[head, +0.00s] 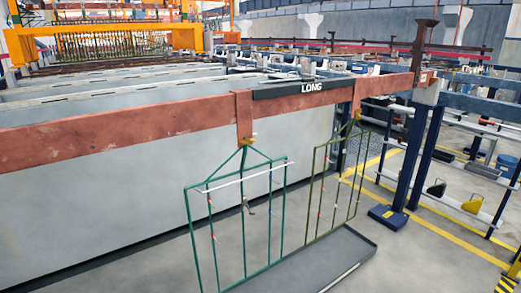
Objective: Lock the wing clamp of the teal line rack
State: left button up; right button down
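The teal line rack (244,236) hangs at the middle of the head view from a copper-coloured bar (130,132). It is an open frame with slanted hanger arms, thin rods and a white crosspiece. A small brass-yellow wing clamp (248,141) shows at its top, at the lower edge of a copper block (243,115) on the bar. The clamp is too small to tell whether it is tight or loose. Small parts sit on the rack's rods. Neither of my grippers is in view.
An olive rack (314,195) hangs to the right from the same bar, with its own yellow clamp (357,114). A dark tray (345,250) lies below the racks. A grey tank wall (90,205) stands behind. A blue post (410,160) stands at right. Floor in front looks clear.

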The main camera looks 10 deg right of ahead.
aim_at(246, 141)
jog(key=z, duration=0.2)
jog(key=i, duration=1.4)
jog(key=u, duration=0.3)
